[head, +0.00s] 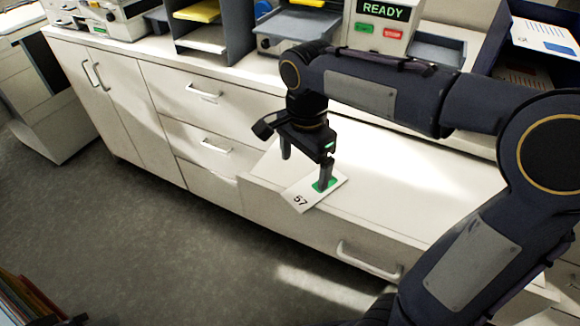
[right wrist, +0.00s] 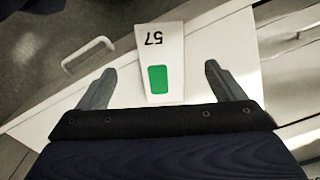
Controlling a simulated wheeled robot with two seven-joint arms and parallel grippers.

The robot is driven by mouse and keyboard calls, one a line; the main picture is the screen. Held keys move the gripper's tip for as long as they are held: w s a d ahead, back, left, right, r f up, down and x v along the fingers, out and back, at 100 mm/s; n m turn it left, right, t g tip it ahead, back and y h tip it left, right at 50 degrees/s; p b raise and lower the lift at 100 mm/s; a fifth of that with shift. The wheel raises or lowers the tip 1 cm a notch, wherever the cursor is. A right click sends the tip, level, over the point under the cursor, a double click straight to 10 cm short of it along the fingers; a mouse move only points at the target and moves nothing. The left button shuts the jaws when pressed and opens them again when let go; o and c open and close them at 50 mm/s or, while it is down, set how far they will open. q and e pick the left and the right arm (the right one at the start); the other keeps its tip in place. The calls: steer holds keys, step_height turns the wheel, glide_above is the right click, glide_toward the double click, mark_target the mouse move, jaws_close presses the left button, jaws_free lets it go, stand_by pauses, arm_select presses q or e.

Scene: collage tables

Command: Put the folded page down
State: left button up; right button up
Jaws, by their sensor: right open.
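The folded page is a white card (head: 306,191) marked 57 with a green patch. It lies on the lower white counter top (head: 420,185), its 57 end jutting past the front edge. In the right wrist view the page (right wrist: 158,55) is between the spread fingers, with a gap on each side. My right gripper (head: 304,172) is open and points down over the page. One finger hides part of the green patch in the head view. I cannot tell how high the fingertips are above the counter. My left gripper is not in view.
A device reading READY (head: 383,12) stands on the higher counter behind. Beside it are a grey tray (head: 437,50) and a dark organizer (head: 215,42) with yellow and white sheets. A dark bin with papers (head: 545,38) is at upper right. The lower counter right of the page is clear.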

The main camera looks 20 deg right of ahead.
mark_target(303, 195)
steer(key=shift+f, duration=3.9)
steer(key=c, duration=1.1)
